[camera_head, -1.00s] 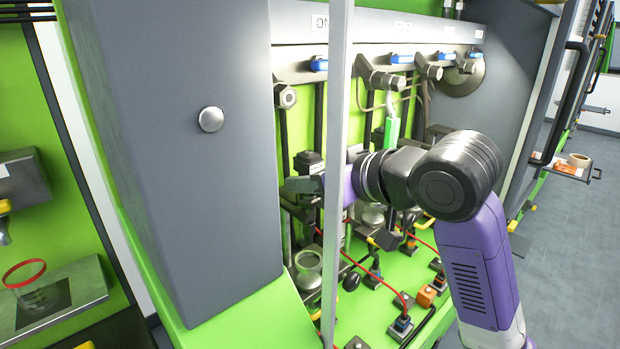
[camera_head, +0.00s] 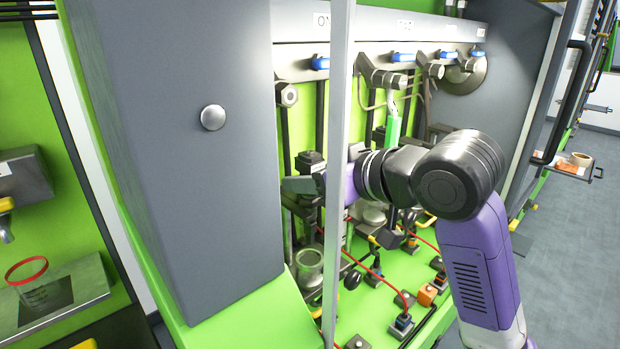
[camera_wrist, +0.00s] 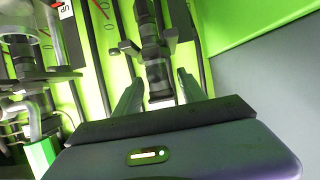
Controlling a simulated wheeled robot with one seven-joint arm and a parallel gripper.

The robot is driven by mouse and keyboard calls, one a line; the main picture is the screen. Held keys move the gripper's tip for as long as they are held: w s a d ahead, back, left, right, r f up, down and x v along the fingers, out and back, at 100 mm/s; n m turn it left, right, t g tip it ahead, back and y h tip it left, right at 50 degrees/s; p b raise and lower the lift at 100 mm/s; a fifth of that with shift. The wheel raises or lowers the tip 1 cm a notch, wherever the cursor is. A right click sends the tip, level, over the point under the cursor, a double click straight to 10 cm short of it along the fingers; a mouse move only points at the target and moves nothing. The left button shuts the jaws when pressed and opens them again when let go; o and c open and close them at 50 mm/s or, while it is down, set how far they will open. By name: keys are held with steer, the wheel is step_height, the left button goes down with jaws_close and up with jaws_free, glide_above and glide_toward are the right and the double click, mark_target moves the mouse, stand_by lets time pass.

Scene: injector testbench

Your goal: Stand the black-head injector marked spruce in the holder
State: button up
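My gripper (camera_head: 303,185) reaches into the green test bench from the right, partly hidden by the grey post. In the wrist view my gripper (camera_wrist: 160,88) shows two grey-green fingers spread apart, with visible gaps to a dark, upright injector-like part (camera_wrist: 157,72) between or beyond them. That part has black and grey sections; I cannot tell whether it is held in a fixture. In the head view a black-topped part (camera_head: 309,161) stands just above the gripper. No spruce mark is readable, so I cannot tell which part is the named injector or which fitting is the holder.
A grey cabinet (camera_head: 170,140) and a slim grey post (camera_head: 336,120) stand in front of the bench at left. A glass beaker (camera_head: 309,266), red cables and connectors crowd the green bench floor (camera_head: 375,318). A bright green part (camera_head: 393,127) hangs at the back.

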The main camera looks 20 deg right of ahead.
steer(key=shift+o, duration=0.3)
steer(key=shift+f, duration=0.15)
steer(key=v, duration=0.8)
steer(key=w+d+r+m+t+h, duration=0.1)
steer(key=d+r+m+t, duration=0.25)
steer(key=r+t, duration=0.4)
steer(key=s+d+f+m+h, duration=0.1)
steer(key=s+f+m+h, duration=0.3)
steer(key=f, duration=0.5)
steer(key=s+f+m+h, duration=0.25)
steer(key=s+f, duration=0.35)
steer(key=f, duration=0.3)
steer(key=s+a+f+n+g+y, duration=0.1)
steer(key=s+a+f+n+g, duration=0.1)
steer(key=s+f, duration=0.8)
steer(key=s+a+f+n+g+y, duration=0.2)
steer(key=s+f, duration=0.8)
steer(key=s, duration=0.6)
steer(key=a+n+g, duration=0.1)
steer(key=a+n, duration=0.1)
steer(key=a, duration=0.1)
steer(key=shift+s+g+b, duration=0.2)
steer(key=shift+g+b, duration=0.1)
steer(key=shift+g, duration=0.05)
